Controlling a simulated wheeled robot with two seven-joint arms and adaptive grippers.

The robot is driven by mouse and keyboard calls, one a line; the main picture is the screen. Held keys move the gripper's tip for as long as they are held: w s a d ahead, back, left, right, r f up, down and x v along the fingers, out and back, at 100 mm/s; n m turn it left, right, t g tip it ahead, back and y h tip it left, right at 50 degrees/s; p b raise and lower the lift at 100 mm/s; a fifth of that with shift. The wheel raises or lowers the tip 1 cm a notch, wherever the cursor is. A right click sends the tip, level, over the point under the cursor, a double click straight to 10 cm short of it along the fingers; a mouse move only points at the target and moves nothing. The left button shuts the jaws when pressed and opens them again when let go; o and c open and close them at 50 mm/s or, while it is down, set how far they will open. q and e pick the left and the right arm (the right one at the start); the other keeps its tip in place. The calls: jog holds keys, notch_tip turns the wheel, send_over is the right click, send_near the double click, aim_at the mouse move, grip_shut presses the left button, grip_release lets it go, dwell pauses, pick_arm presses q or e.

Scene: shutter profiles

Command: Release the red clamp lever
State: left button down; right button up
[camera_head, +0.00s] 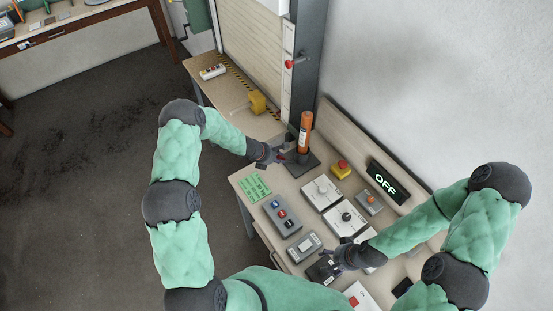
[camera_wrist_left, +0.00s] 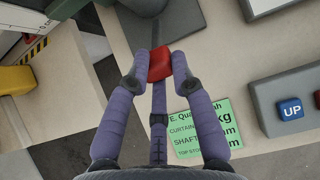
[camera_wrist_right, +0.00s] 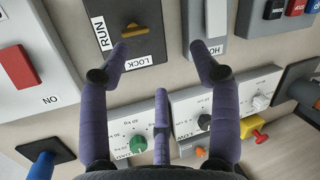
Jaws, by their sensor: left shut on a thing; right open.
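The red clamp lever (camera_wrist_left: 159,65) shows in the left wrist view as a red block between the fingertips of my left gripper (camera_wrist_left: 160,74). The fingers are shut on it from both sides. In the head view my left gripper (camera_head: 279,153) is beside the dark base of the upright orange cylinder (camera_head: 305,132), and it hides most of the lever. My right gripper (camera_wrist_right: 159,60) is open and empty. In the head view it (camera_head: 327,262) is over the front of the control table, near a dark RUN/LOCK switch plate (camera_wrist_right: 128,65).
A green label (camera_head: 254,187) and a box with coloured buttons (camera_head: 282,215) lie near my left gripper. Several dial panels, a yellow box with a red button (camera_head: 342,168) and an OFF display (camera_head: 387,182) crowd the table. A dark post (camera_head: 305,60) stands behind the cylinder.

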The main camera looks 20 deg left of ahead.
pick_arm(q)
jog(key=shift+w+r, duration=0.75)
jog(key=shift+r, duration=0.05)
jog(key=c, duration=0.9)
grip_release()
jog(key=shift+w+d, duration=0.1)
jog(key=shift+d+f, duration=0.2)
jog(key=shift+a+f, duration=0.1)
jog(key=shift+f, duration=0.1)
jog(key=shift+s+a, duration=0.1)
jog(key=shift+s, duration=0.25)
jog(key=v, duration=1.2)
jog(key=shift+w, duration=0.15)
